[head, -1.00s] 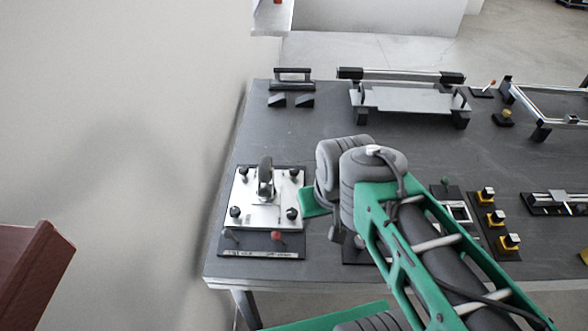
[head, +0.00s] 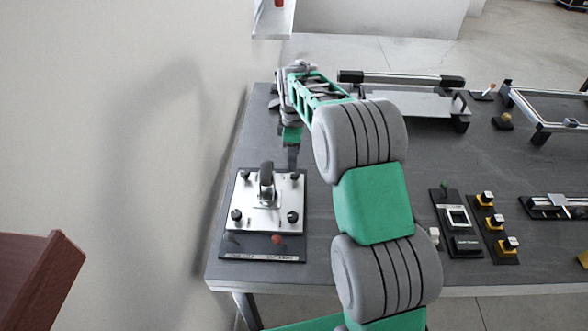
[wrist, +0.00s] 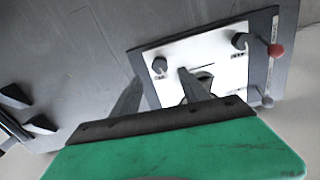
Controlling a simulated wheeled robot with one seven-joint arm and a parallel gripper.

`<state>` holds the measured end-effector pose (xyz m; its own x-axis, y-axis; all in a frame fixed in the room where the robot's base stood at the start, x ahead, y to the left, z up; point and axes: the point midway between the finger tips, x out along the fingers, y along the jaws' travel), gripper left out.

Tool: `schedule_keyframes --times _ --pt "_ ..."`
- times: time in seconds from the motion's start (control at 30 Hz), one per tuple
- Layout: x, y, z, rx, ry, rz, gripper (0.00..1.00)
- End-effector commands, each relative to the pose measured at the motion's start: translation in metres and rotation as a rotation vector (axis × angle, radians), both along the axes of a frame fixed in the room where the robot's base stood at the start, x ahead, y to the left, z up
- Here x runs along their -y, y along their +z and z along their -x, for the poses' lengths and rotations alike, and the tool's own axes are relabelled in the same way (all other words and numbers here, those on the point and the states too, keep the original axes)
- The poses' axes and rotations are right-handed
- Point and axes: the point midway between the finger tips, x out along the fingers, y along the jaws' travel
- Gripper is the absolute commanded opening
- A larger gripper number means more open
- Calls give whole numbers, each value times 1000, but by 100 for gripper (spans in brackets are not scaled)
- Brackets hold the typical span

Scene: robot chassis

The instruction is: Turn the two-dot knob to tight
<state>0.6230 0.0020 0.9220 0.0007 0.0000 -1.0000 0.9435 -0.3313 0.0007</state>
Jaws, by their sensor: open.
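A silver plate (head: 255,200) on a dark base carries a dark knob near each corner. They are the back right knob (head: 294,176), back left knob (head: 245,174), front left knob (head: 236,216) and front right knob (head: 293,217). Dot marks are too small to read, so I cannot tell which has two dots. My gripper (head: 292,160) is open and points down by the plate's back right corner. In the wrist view its fingers (wrist: 160,84) appear either side of the back right knob (wrist: 159,66), apparently not touching it.
A dark upright handle (head: 266,178) stands mid-plate. A red-topped lever (head: 277,239) is at the panel's front edge. Black wedges (wrist: 38,124) lie behind. Yellow-based buttons (head: 498,222) are to the right. A wall bounds the table's left side.

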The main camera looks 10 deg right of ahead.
Motion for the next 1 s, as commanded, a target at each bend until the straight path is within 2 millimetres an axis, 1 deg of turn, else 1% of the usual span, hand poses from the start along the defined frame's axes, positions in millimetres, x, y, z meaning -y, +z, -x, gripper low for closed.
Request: schedule_keyframes --times 0.03,0.2,0.3,0.4,0.63,1.0 --pt "0 -10 2 -6 -1 0 52" --pt "0 -42 2 -4 -2 1 52" --pt "0 -55 1 -2 -3 0 52" --pt "0 -62 1 -1 -3 0 52" --pt "0 -63 1 0 -3 0 51" --pt "0 -63 1 0 -4 0 21"
